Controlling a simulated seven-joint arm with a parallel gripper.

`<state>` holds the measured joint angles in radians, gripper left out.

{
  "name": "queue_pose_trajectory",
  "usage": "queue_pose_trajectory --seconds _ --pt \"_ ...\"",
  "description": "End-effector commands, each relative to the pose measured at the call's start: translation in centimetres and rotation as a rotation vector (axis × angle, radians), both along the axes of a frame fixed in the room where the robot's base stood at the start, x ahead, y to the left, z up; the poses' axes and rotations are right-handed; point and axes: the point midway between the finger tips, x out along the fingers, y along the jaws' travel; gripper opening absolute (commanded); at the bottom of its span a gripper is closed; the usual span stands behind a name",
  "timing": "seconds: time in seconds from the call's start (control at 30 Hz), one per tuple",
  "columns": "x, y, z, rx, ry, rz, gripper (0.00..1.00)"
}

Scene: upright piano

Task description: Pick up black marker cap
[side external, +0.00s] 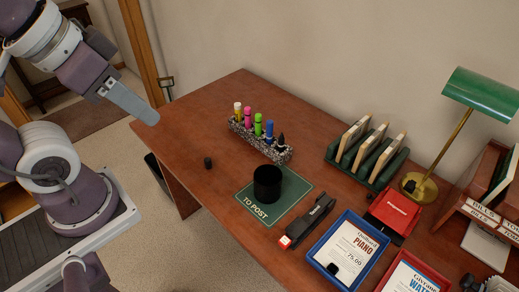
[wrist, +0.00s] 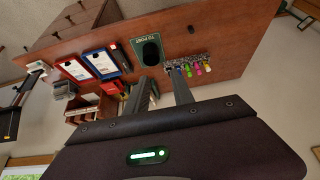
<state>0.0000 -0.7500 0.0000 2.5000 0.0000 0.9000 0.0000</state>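The black marker cap (side external: 208,162) stands on the brown desk near its left edge, apart from the marker rack. In the wrist view a small dark spot (wrist: 190,29) on the desk looks like the same cap. My gripper (side external: 153,119) is up and to the left of the cap in the side view, in the air and not touching it. In the wrist view my gripper (wrist: 161,84) shows two fingers spread apart with nothing between them. A speckled rack (side external: 259,143) holds several coloured markers; the black one (side external: 281,141) shows a bare pointed tip.
A black cup (side external: 267,184) stands on a green mat (side external: 292,205) right of the cap. A stapler (side external: 308,221), blue tray (side external: 318,254), letter rack (side external: 385,165) and green lamp (side external: 483,96) fill the right side. The desk around the cap is clear.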

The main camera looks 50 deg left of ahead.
Motion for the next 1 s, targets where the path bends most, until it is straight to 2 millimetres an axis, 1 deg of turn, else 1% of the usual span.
queue_pose_trajectory --seconds 0.03,0.07,0.37,0.43,0.47,0.57,0.6,0.67,0.7,0.77,0.8,0.87,0.9,1.0 --pt "0.0 0.0 0.0 0.0 0.0 0.0 0.41" --pt "0.0 0.0 0.0 0.0 0.0 0.0 0.45" --pt "0.2 -0.1 0.0 -0.006 0.004 0.006 0.45" --pt "1.5 -0.4 -0.2 -0.049 0.031 0.042 0.45" --pt "2.5 -0.6 -0.4 -0.08 0.051 0.072 0.45" --pt "7.7 -0.8 -2.0 -0.229 0.135 0.247 0.45" --pt "10.1 -0.4 -3.2 -0.288 0.168 0.344 0.45" --pt "13.5 0.7 -5.7 -0.366 0.214 0.501 0.45" --pt "15.6 1.9 -7.7 -0.406 0.241 0.615 0.45" --pt "18.0 4.0 -11.4 -0.449 0.282 0.794 0.45" --pt "19.2 5.7 -14.2 -0.465 0.304 0.915 0.45" --pt "20.0 8.2 -18.4 -0.47 0.334 1.088 0.45" --pt "20.1 9.8 -21.1 -0.463 0.349 1.194 0.45" --pt "19.2 12.9 -26.5 -0.428 0.374 1.395 0.45"
